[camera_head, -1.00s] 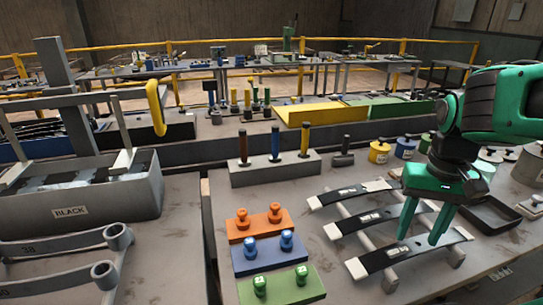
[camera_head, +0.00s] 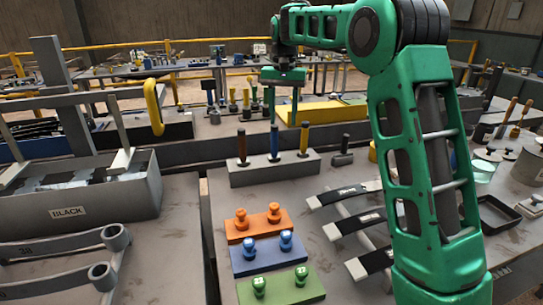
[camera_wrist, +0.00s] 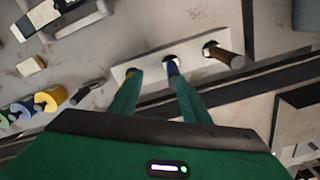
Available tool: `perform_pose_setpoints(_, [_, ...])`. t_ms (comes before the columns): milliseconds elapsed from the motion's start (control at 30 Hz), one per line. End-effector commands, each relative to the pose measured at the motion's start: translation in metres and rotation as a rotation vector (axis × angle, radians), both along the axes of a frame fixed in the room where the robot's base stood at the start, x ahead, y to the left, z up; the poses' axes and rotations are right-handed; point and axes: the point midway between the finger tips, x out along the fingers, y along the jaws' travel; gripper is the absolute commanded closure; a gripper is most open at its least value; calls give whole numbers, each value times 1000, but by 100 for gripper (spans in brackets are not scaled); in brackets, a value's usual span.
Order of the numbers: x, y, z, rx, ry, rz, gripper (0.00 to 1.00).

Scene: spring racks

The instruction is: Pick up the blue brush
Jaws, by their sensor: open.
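The blue brush (camera_head: 275,142) stands upright in the middle of a pale holder block (camera_head: 250,176), between a brown-handled one (camera_head: 242,147) and a yellow-handled one (camera_head: 305,138). My gripper (camera_head: 283,118) is open and points down, above and apparently behind the block in the head view. In the wrist view the blue brush (camera_wrist: 172,69) shows at the tip of the right finger of my gripper (camera_wrist: 157,80). The yellow handle (camera_wrist: 130,73) is partly hidden by the left finger. The jaws hold nothing.
Orange (camera_head: 256,226), blue (camera_head: 268,254) and green (camera_head: 282,287) plates with knobs lie in front. Curved dark strips (camera_head: 345,193) lie on a rack, partly behind my arm. A grey bin (camera_head: 90,205) stands left.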

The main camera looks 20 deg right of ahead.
Motion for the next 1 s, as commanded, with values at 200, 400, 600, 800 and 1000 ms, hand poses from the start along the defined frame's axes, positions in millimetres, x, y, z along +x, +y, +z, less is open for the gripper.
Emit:
perform_pose_setpoints(200, [20, 21, -7, 7, 1, 6, 57])
perform_pose_setpoints(400, [20, 22, -34, 8, 4, 8, 57])
perform_pose_setpoints(600, [21, 22, -57, 8, 2, 8, 57])
perform_pose_setpoints(800, [21, 22, -70, 8, 2, 8, 57])
perform_pose_setpoints(1000, [21, 23, -98, 8, 2, 7, 57])
